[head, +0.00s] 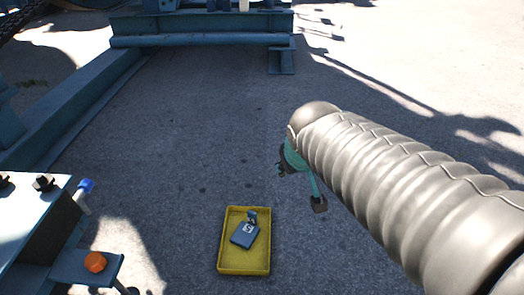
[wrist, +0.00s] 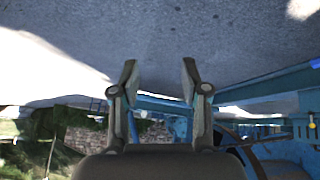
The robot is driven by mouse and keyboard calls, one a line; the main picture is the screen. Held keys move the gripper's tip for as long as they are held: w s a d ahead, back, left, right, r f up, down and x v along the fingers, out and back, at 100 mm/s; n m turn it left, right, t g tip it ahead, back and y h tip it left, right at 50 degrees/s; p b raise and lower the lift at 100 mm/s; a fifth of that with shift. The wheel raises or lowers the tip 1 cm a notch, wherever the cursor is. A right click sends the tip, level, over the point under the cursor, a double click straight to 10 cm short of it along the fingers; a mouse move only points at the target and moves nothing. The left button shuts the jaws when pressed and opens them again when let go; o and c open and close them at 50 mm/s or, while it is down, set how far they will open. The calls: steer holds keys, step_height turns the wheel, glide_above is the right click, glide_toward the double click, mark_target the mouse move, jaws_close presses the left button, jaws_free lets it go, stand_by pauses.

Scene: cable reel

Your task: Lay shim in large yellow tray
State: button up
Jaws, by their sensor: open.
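The yellow tray (head: 224,240) lies on the grey ground at the lower middle of the head view. A flat blue-grey plate with a white mark, which looks like the shim (head: 241,238), lies inside it at an angle. A small grey piece (head: 252,215) is beside its upper edge; I cannot tell whether it belongs to the plate. My gripper (head: 300,186) is above and right of the tray, apart from it, partly hidden behind my arm. In the wrist view my gripper (wrist: 160,72) has its fingers spread with nothing between them. Tray and plate are not in that view.
A blue steel frame (head: 200,40) crosses the back, with a beam (head: 75,100) along the left. A blue bench (head: 30,215) at lower left carries black bolts, a blue-capped pin (head: 85,187) and an orange knob (head: 95,262). The ground around the tray is clear.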

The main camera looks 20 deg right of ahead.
steer(key=s+a+g+y, duration=0.1)
steer(key=s+a, duration=0.3)
steer(key=s, duration=0.5)
steer(key=shift+a+y, duration=0.2)
steer(key=shift+y, duration=0.1)
steer(key=shift+a, duration=0.1)
